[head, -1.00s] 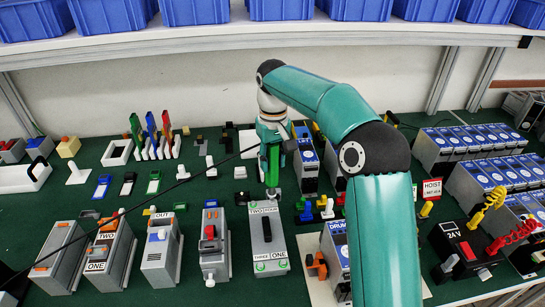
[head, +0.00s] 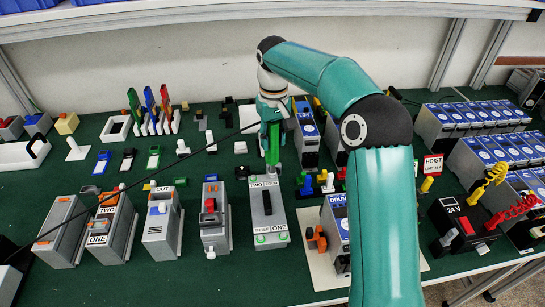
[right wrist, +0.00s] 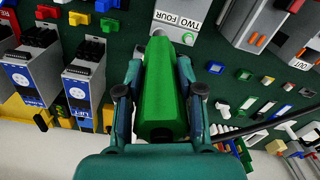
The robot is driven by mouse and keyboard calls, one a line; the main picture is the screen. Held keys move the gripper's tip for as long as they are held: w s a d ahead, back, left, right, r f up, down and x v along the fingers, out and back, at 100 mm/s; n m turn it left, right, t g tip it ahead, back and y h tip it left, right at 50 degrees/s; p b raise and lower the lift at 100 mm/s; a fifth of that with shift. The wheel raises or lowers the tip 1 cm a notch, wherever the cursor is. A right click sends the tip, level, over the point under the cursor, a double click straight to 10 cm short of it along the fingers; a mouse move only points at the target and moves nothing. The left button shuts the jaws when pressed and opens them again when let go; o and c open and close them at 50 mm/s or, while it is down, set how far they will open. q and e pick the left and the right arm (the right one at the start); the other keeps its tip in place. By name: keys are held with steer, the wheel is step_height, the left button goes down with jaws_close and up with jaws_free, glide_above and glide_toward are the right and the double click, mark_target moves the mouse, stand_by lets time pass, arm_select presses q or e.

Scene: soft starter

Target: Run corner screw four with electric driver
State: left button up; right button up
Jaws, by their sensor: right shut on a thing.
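The electric driver (head: 273,145) is green. My right gripper (head: 272,108) is shut on it; the right wrist view shows the driver (right wrist: 160,100) between both fingers of the gripper (right wrist: 158,75). The grey case marked TWO, FOUR, THREE and ONE (head: 268,215) stands just in front of the driver. In the right wrist view the driver's grey nose is beside the TWO FOUR label (right wrist: 184,22). My left gripper is not in view.
Similar grey modules (head: 215,220) stand to the left of the case. Blue-topped units (head: 308,140) are close to the right. A thin black cable (head: 180,160) runs across the mat to the left. A black and red 24 V box (head: 463,225) stands at the right.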

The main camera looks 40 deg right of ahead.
steer(key=shift+f, duration=0.55)
stand_by(1.4)
steer(key=shift+s+f+p, duration=0.15)
steer(key=shift+f+p, duration=0.1)
steer(key=shift+p, duration=0.25)
stand_by(1.0)
